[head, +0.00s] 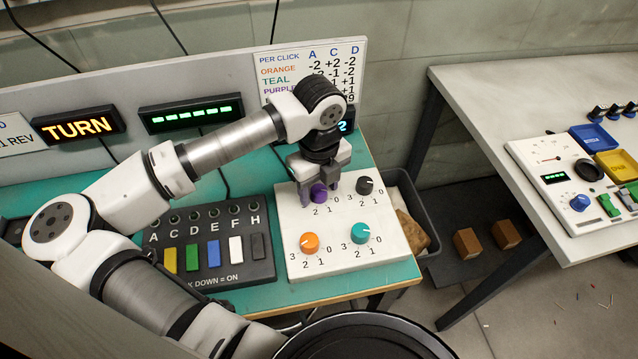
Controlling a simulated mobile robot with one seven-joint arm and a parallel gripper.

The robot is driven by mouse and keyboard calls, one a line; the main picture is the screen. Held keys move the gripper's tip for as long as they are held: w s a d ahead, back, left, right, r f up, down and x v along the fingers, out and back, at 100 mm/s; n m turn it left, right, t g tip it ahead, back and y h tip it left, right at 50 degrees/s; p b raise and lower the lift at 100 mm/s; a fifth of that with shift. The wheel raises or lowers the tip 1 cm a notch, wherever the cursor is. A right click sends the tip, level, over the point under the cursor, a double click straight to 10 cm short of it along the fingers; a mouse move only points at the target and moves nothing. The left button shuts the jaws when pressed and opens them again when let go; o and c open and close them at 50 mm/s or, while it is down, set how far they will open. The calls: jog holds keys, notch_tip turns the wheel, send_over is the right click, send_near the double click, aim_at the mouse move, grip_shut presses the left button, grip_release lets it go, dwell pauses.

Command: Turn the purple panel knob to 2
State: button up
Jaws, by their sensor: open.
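The purple knob (319,193) sits at the upper left of the white knob panel (300,264). Its visible scale marks include 2 and 1 below it and 0 to its right. My gripper (317,197) points down over this knob, its fingers around or beside it; contact is not clear. The gripper is open. The gripper hides the upper part of the knob, so I cannot read its pointer. A dark knob (364,186), an orange knob (309,242) and a teal knob (360,233) share the panel.
A dark switch box (215,281) with coloured switches stands left of the panel. A sign (310,70) lists clicks per colour behind my arm. An orange display reads TURN (78,125). A grey bin (432,222) stands beyond the bench's right edge, and another table (490,100) beyond that.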

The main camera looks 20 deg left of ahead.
jog(key=c, duration=1)
